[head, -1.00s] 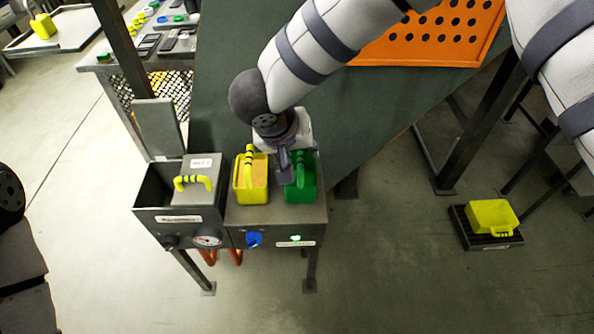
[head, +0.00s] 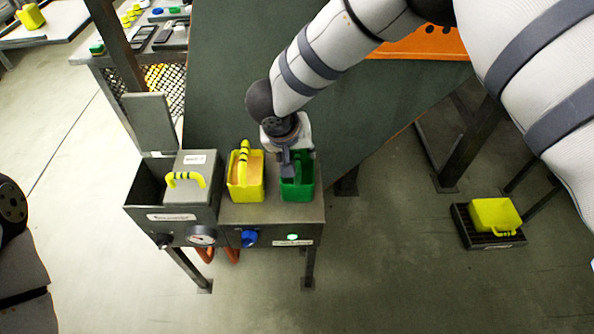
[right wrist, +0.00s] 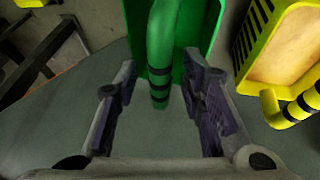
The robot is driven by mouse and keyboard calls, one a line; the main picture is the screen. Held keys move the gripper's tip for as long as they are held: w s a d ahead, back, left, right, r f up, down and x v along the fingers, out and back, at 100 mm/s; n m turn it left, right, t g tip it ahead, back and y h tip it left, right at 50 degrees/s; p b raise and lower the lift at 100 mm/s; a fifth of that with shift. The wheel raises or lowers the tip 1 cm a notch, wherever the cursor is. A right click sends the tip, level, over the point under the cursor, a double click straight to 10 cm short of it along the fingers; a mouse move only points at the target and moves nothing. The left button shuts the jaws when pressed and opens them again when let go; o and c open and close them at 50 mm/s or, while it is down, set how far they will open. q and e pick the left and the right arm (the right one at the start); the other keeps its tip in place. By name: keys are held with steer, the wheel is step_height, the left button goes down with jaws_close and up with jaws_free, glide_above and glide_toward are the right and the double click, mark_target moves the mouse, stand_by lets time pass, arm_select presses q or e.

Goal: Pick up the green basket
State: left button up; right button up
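The green basket (head: 304,190) stands upright on the right part of the grey metal stand, beside a yellow basket (head: 246,188) that holds tan contents. My right gripper (head: 291,170) is over the green basket and hides part of it. In the right wrist view, the green handle (right wrist: 160,55) with black bands shows between the two spread fingers of the right gripper (right wrist: 159,68). A gap shows on each side of the handle, so the gripper is open. My left gripper is not in view.
The grey stand (head: 272,211) has an open bin with a yellow-handled block (head: 186,191), a gauge and a blue knob (head: 249,238). Another yellow basket (head: 494,215) sits on a low black grate at the right.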

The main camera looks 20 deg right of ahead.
steer(key=shift+r, duration=0.1)
steer(key=shift+c, duration=0.5)
jaws_close()
